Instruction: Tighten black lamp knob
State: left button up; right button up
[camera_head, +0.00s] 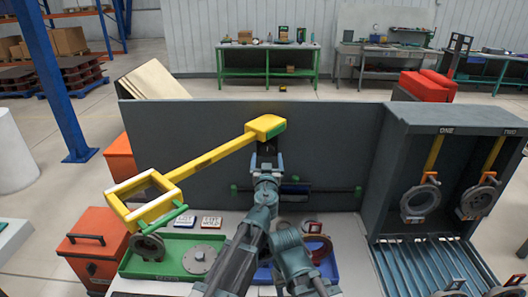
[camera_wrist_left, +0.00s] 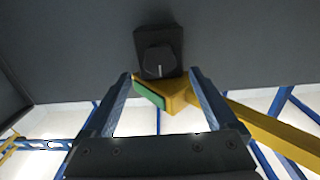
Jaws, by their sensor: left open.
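The black lamp knob (camera_wrist_left: 158,60) sits on a dark square mount on the grey panel in the left wrist view; a light line marks its face. My left gripper (camera_wrist_left: 158,78) is open, with its fingertips either side of the knob and slightly below it in the picture; I cannot tell whether they touch it. In the head view, my left gripper (camera_head: 267,154) is at the grey panel, just below the yellow lamp head (camera_head: 260,127), and largely hides the knob. The yellow lamp arm (camera_head: 205,160) slopes down left to a square frame.
A grey cabinet (camera_head: 392,130) with hanging round parts stands at right. Below the panel are a green tray (camera_head: 135,265) and a blue tray (camera_head: 263,274). Orange boxes (camera_head: 90,250) stand at left. The yellow lamp arm (camera_wrist_left: 265,125) passes close to my left fingers.

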aim_at(267, 151)
pick_arm(q)
jog(key=w, duration=0.4)
jog(key=shift+w, duration=0.1)
jog(key=c, duration=1.4)
jog(key=shift+o, duration=0.2)
